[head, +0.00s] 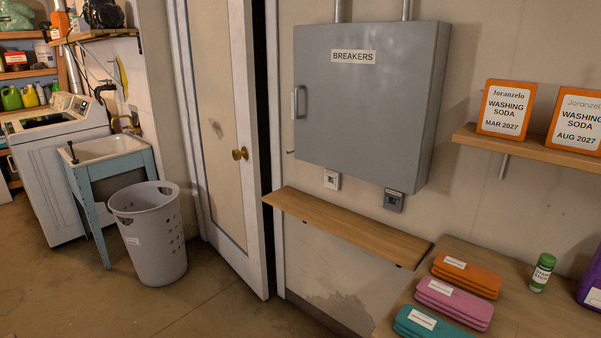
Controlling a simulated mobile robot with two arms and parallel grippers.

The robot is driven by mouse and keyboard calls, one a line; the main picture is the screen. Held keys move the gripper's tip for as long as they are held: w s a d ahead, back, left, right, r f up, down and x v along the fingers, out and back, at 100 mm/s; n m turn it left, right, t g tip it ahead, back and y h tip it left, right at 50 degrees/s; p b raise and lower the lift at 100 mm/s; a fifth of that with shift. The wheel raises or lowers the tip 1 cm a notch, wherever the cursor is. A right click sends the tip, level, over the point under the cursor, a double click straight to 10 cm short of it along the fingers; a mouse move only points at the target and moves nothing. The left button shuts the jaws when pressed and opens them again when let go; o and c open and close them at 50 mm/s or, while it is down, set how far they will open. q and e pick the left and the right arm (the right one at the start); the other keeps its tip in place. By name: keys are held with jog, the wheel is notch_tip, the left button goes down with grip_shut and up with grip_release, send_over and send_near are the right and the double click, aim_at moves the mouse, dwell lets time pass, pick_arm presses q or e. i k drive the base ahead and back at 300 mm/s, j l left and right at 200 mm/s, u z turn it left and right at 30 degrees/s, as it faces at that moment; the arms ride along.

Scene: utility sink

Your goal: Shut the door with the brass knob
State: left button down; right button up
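The door (219,110) is a worn cream and white panel left of the grey breaker box. It stands slightly ajar, with a dark gap (264,100) along its right edge. The brass knob (240,154) is on the door's right side at mid height, unobstructed. The door's lower right corner reaches down to the floor. Neither of my grippers shows in the head view.
A grey laundry basket (160,235) stands on the floor left of the door, near the utility sink (105,150). A narrow wooden shelf (345,226) juts from the wall right of the door. A wooden table (520,305) holding folded cloths is at the lower right. Open floor lies before the door.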

aim_at(217, 43)
jog(key=i+j+u, duration=0.15)
jog(key=i+u, duration=0.15)
jog(key=i, duration=0.35)
jog(key=i+u, duration=0.3)
jog(key=i, duration=0.35)
